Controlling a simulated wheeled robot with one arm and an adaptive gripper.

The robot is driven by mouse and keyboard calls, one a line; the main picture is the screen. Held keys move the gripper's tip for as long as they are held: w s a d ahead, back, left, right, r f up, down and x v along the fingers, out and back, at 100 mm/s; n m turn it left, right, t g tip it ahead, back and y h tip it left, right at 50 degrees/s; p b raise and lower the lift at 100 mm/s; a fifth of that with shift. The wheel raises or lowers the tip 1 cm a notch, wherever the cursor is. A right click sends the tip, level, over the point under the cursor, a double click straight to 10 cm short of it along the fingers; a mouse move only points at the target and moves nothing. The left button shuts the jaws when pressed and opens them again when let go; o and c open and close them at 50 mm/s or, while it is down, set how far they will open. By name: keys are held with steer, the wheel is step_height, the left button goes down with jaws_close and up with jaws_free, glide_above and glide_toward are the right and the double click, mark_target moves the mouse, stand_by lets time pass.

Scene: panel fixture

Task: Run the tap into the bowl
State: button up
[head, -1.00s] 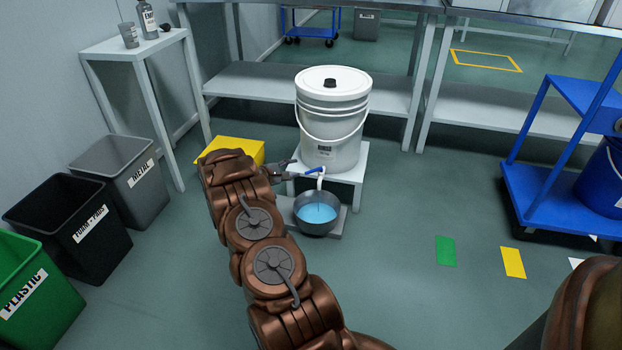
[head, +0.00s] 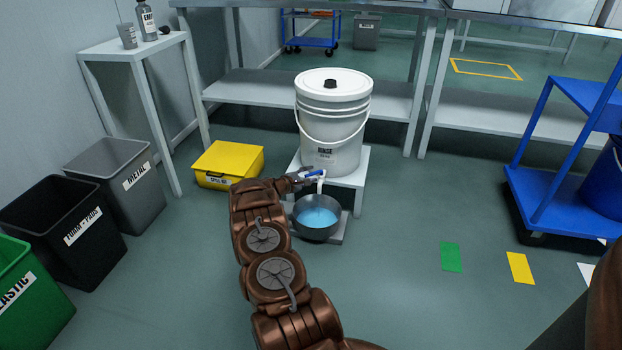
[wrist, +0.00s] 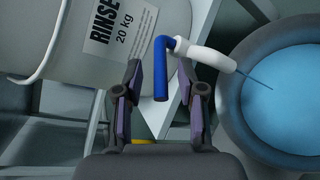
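A white bucket (head: 331,120) with a lid and a "RINSE 20 kg" label in the wrist view (wrist: 110,40) stands on a small white stand (head: 352,180). Its tap has a white spout (wrist: 208,56) and a blue lever (wrist: 161,75), also in the head view (head: 315,173). A grey bowl (head: 318,234) below the spout holds blue liquid (wrist: 285,100). A thin line runs from the spout's mouth toward the liquid, like a thin stream. My gripper (wrist: 163,82) is open, its fingers on either side of the lever's end, with gaps visible.
A yellow box (head: 228,166) lies on the floor left of the stand. Several labelled bins, including a grey one (head: 125,185), stand at the left. A blue cart (head: 560,185) is at the right.

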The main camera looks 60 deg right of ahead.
steer(key=shift+d+f, duration=0.15)
steer(key=shift+d, duration=0.4)
jaws_close()
stand_by(0.5)
